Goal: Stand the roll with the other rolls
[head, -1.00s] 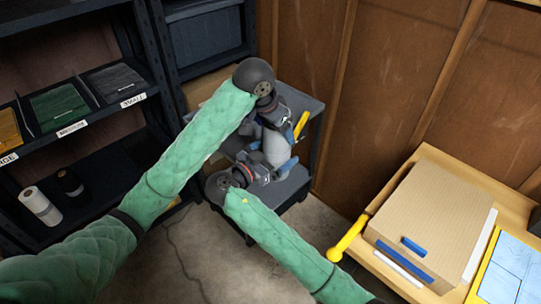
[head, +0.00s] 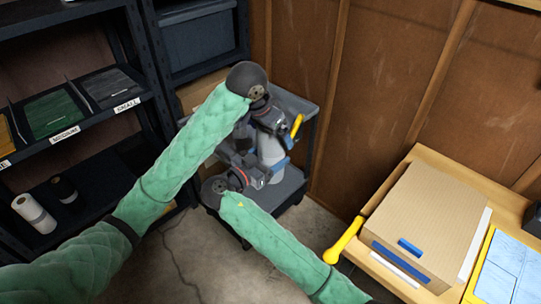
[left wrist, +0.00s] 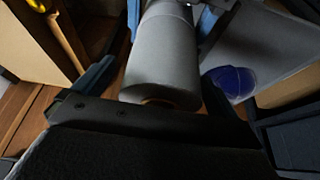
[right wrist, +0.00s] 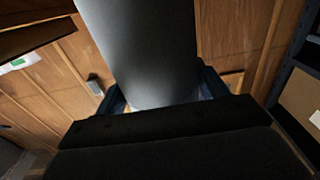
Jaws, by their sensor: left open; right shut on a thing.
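The held roll (head: 271,151) is pale grey-white and stands roughly upright between my two grippers in the head view. My right gripper (head: 270,172) is shut on its lower part; the roll also fills the middle of the right wrist view (right wrist: 145,50). My left gripper (head: 272,133) is open around the roll's upper part. In the left wrist view the roll (left wrist: 162,55) lies between the spread fingers, its brown core end towards the palm. A white roll (head: 35,214) and a black roll (head: 64,189) are on the low shelf at the left.
A grey cart (head: 285,190) is behind and below the grippers. The dark shelf unit (head: 120,165) with labelled bins stands at the left. A wooden bench (head: 430,160) with a cardboard box (head: 430,215) is at the right. The floor (head: 190,255) between shows a cable.

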